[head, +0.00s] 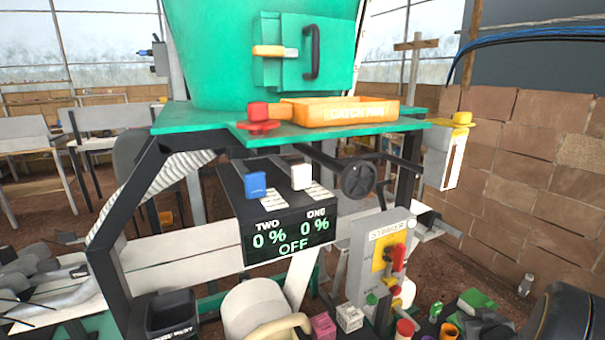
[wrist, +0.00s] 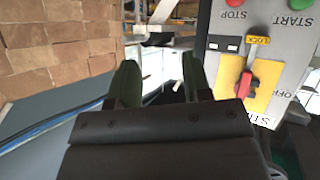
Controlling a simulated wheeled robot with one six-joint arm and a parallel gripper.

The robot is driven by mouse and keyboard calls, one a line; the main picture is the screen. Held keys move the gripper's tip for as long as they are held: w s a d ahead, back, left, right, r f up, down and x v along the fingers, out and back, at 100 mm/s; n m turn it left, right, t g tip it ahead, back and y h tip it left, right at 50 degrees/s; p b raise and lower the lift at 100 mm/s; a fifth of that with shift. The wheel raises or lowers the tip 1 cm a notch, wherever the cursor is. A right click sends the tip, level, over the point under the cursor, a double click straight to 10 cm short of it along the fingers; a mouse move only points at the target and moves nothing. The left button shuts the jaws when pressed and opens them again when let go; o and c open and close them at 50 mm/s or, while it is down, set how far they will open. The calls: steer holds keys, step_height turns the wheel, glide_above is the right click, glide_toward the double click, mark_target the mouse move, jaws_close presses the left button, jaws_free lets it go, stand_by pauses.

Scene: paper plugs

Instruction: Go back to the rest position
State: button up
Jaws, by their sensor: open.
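My gripper (wrist: 160,78) shows in the wrist view with its two dark green fingers apart and nothing between them. The wrist picture is upside down. Right of the fingers in that view is a grey control box (wrist: 226,45) with a red switch handle (wrist: 245,85) on a yellow plate, a red STOP button and a green START button. The fingers look apart from the box, though the depth is hard to tell. In the head view the box (head: 362,262), labelled STIRRER, stands right of centre. I cannot make out my gripper in the head view.
A green vat (head: 215,60) stands on a green deck with an orange catch pan (head: 340,112). Below is a black display box (head: 285,235) reading 0 %, 0 % and OFF, with blue and white levers. Small items crowd the lower right. A brick wall (head: 540,170) stands at right.

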steer(key=s+a+r+m+g+h+p, duration=0.1)
steer(key=s+a+r+m+g+h, duration=0.2)
steer(key=s+a+g, duration=0.6)
steer(key=s+a+r+n+y, duration=0.1)
steer(key=a+r, duration=0.2)
steer(key=a, duration=0.3)
steer(key=s+a+r+y+p, duration=0.1)
steer(key=s+a+r+y, duration=0.1)
steer(key=a, duration=0.4)
steer(key=s+a+r+n+y, duration=0.1)
steer(key=s+a+r+y, duration=0.1)
steer(key=a, duration=0.4)
steer(key=shift+s+a+r+n+p, duration=0.25)
steer(key=shift+a+r+n+p, duration=0.1)
steer(key=shift+r, duration=0.45)
